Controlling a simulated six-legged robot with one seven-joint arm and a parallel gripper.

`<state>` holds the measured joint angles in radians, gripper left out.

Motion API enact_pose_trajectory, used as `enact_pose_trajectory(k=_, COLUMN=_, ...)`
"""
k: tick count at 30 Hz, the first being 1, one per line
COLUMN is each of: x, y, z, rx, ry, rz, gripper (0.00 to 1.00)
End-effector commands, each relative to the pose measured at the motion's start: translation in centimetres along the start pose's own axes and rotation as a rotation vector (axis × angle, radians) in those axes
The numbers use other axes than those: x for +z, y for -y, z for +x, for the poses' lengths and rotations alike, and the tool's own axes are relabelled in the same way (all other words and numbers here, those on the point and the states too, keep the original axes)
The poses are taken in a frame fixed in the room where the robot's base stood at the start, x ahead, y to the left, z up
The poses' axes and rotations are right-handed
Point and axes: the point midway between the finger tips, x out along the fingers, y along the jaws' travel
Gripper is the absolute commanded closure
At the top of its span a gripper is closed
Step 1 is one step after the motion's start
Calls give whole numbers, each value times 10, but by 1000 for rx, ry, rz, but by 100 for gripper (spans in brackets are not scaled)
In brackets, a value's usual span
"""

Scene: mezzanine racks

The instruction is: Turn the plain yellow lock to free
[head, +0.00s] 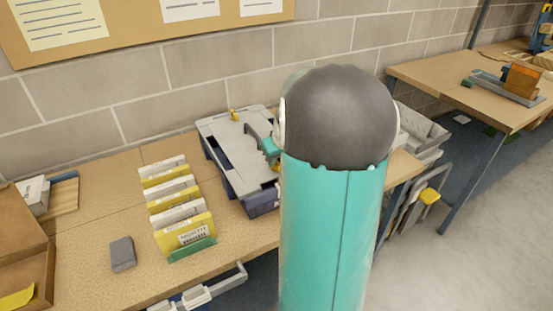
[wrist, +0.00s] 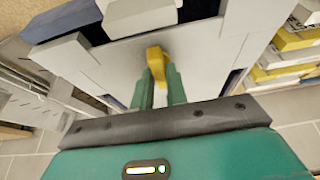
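The box (head: 238,158) has a pale grey top over a dark blue body and stands on the workbench. A plain yellow lock (wrist: 155,54) sits on its top in the wrist view. My gripper (wrist: 160,78) has its two green fingers close together, one on each side of the lock, with yellow filling the gap between them. In the head view my gripper (head: 268,148) is over the right part of the box, beside a bit of yellow (head: 277,166). Another yellow piece (head: 234,114) stands at the box's back edge, apart from my gripper. My arm hides the box's right side.
A rack of yellow and white cards (head: 180,205) stands left of the box. A grey block (head: 122,254) lies on the bench (head: 85,220). The block wall (head: 180,80) is close behind. Light grey trays (head: 422,130) stand on the right.

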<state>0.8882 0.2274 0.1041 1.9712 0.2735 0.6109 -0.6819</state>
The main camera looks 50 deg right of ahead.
Motion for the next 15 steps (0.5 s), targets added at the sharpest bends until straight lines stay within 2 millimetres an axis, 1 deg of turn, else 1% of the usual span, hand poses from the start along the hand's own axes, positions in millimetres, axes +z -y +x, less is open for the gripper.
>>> enact_pose_trajectory(k=1, x=0, y=0, z=0, rx=0, ry=0, rz=0, gripper=95)
enact_pose_trajectory(k=2, x=0, y=0, z=0, rx=0, ry=0, rz=0, gripper=100)
enact_pose_trajectory(k=15, x=0, y=0, z=0, rx=-11, ry=0, rz=-28, gripper=100)
